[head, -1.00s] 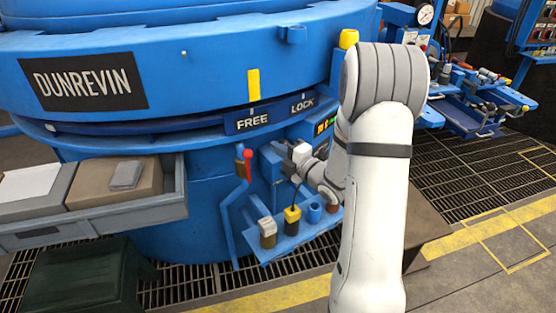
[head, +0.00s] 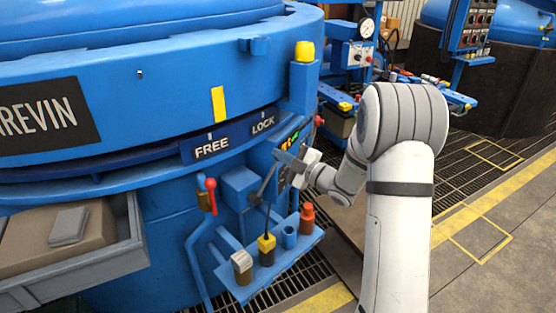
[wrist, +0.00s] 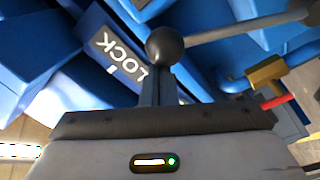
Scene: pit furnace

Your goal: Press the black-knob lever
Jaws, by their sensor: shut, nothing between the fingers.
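The black-knob lever shows in the wrist view as a round black knob (wrist: 165,46) on a grey rod (wrist: 235,27) that runs off to the upper right. My gripper (wrist: 160,85) is shut and empty, its fingertips right at the knob's lower side in that view; I cannot tell whether they touch it. In the head view my gripper (head: 286,160) is in front of the blue furnace, just below the LOCK sign (head: 263,123). The lever's rod (head: 269,178) slants up toward my fingers from a blue box. The knob cannot be made out there.
A red-knobbed lever (head: 210,185) stands left of my gripper, below the FREE sign (head: 211,147). A blue shelf (head: 318,236) below holds a red bottle (head: 307,219), a blue cup (head: 290,237) and yellow-topped and white-topped pots. A lit panel is behind my gripper.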

